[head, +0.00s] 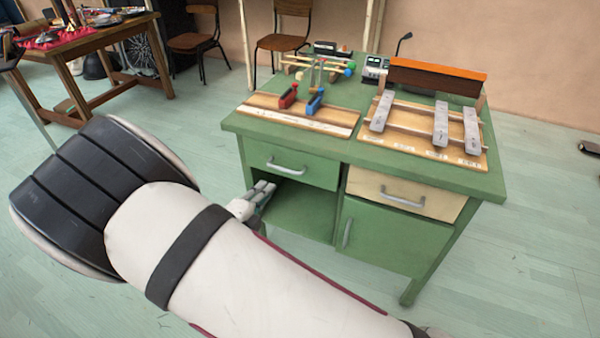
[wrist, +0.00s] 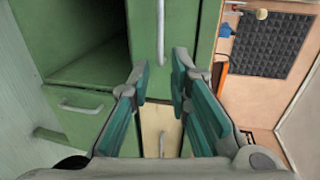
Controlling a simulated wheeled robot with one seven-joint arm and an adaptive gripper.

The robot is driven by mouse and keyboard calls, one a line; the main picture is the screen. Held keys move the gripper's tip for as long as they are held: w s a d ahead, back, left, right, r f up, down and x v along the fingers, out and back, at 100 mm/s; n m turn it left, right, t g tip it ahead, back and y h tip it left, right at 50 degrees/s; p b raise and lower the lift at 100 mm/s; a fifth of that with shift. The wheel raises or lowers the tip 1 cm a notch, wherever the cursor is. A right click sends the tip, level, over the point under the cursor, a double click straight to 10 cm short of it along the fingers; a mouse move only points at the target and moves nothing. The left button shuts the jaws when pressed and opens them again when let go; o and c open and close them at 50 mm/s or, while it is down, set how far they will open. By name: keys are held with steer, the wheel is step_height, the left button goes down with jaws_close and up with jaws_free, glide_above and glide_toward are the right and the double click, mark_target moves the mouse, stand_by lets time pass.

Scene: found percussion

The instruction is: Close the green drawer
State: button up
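The green drawer (head: 292,165) is at the upper left of the green desk, just under its top, with a grey bar handle. Its front looks near the desk's face; I cannot tell exactly how far it stands out. In the wrist view, turned sideways, its front (wrist: 178,50) and handle are straight beyond the fingertips. My gripper (head: 264,190) is in front of the desk, by the open compartment below the drawer. In the wrist view its teal-padded fingers (wrist: 162,75) are apart with nothing between them. My forearm hides part of the desk's left side.
Beside the green drawer is a pale wooden drawer (head: 405,194), with a green cabinet door (head: 390,238) below it. The desk top (head: 375,153) carries wooden percussion boards, coloured clamps and metal bars. A wooden table (head: 95,50) and chairs stand behind.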

mark_target(286, 170)
steer(key=b+x, duration=0.3)
steer(key=x, duration=1)
steer(key=shift+w+d, duration=0.1)
steer(key=shift+w, duration=0.25)
jaws_close()
